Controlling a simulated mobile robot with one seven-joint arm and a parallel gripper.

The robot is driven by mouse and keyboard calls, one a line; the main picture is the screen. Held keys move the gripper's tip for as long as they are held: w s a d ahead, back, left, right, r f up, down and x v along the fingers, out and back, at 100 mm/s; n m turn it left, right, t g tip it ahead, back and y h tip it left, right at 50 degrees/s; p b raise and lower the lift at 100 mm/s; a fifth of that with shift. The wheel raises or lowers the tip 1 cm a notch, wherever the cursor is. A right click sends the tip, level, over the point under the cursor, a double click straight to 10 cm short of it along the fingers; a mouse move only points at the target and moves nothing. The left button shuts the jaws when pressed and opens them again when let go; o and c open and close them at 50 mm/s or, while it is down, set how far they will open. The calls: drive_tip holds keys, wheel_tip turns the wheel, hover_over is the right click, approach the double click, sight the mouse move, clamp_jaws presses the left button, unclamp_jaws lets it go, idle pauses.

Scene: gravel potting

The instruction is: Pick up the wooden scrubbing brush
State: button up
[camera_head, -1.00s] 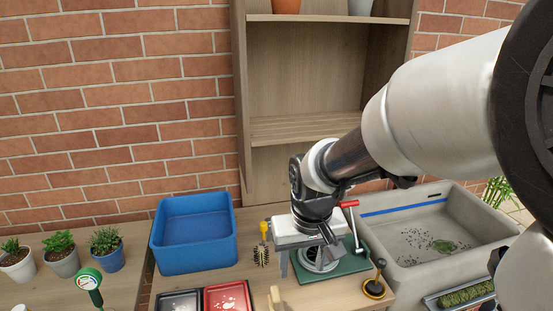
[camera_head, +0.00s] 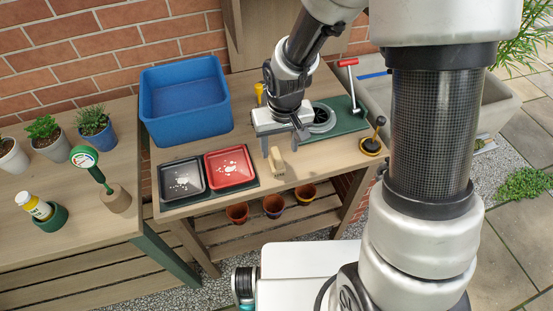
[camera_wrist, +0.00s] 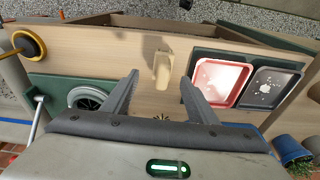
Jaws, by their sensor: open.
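A pale wooden block-like piece (camera_head: 277,160), which looks like the wooden scrubbing brush, stands on the bench near its front edge. Its bristles cannot be made out. My gripper (camera_head: 283,142) is open above the bench, just behind the brush in the head view. In the wrist view the brush (camera_wrist: 162,70) shows between and just past the two spread fingertips (camera_wrist: 160,80), with its shadow beside it. The fingers do not appear to touch it.
A red tray (camera_head: 230,168) and a black tray (camera_head: 181,180) lie left of the brush. A blue bin (camera_head: 185,105) stands behind them. A green mat with a round metal fitting (camera_head: 322,118) and a black-knobbed tool (camera_head: 372,146) are to the right. Several pots (camera_head: 273,206) sit on the lower shelf.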

sight(277, 154)
drive_tip(key=f, duration=0.4)
drive_tip(key=w+f, duration=0.1)
drive_tip(key=f, duration=0.1)
drive_tip(key=shift+a+f+b, duration=0.15)
drive_tip(key=shift+a+b, duration=0.15)
drive_tip(key=shift+a, duration=0.1)
drive_tip(key=c, duration=1.2)
drive_tip(key=shift+o, duration=0.2)
wheel_tip(277, 154, up, 10)
drive_tip(key=shift+r+p, duration=0.1)
drive_tip(key=shift+p, duration=0.55)
